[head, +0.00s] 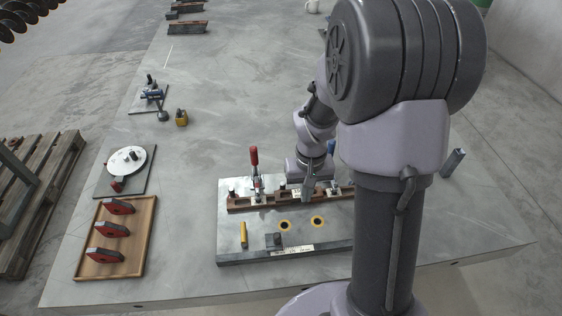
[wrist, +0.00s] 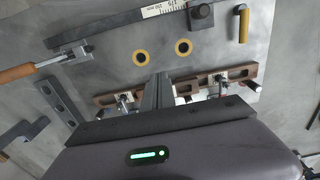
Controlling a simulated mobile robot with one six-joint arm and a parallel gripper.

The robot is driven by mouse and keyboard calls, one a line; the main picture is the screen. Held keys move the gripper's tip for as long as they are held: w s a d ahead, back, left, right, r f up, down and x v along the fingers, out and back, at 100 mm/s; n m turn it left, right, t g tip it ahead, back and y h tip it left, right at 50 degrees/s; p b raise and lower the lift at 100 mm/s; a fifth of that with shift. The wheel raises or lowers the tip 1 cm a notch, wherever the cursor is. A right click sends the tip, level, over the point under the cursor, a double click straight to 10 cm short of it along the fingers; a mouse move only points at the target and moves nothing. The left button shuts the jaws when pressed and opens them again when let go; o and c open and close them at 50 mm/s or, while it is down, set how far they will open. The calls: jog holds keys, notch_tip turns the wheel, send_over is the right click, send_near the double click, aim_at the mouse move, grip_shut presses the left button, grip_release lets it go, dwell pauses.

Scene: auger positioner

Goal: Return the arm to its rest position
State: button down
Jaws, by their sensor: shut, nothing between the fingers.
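My gripper (wrist: 157,92) is shut and empty in the wrist view, its fingers together over the fixture plate. In the head view my gripper (head: 309,190) hangs at the right half of the fixture plate (head: 330,232), close to the brown rail (head: 275,199). My arm is folded down toward the plate, and its large grey link hides the plate's right end. I cannot tell whether the fingertips touch the rail.
A red-handled toggle clamp (head: 254,160) stands upright on the plate. A yellow pin (head: 243,234) and two yellow-ringed holes lie near the front. At left are a wooden tray (head: 83,262) with red blocks and a white disc (head: 127,160). The table's middle back is clear.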

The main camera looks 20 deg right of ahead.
jog(key=s+a+r+t, duration=0.15)
jog(key=a+r, duration=0.35)
jog(key=r, duration=0.5)
jog(key=s+a+r+m+t+y, duration=0.1)
jog(key=s+a+r+t, duration=0.3)
jog(key=s+a+r, duration=0.5)
jog(key=s+r+y, duration=0.1)
jog(key=s+r, duration=0.1)
jog(key=s, duration=0.1)
jog(key=shift+a, duration=0.4)
jog(key=shift+r, duration=0.1)
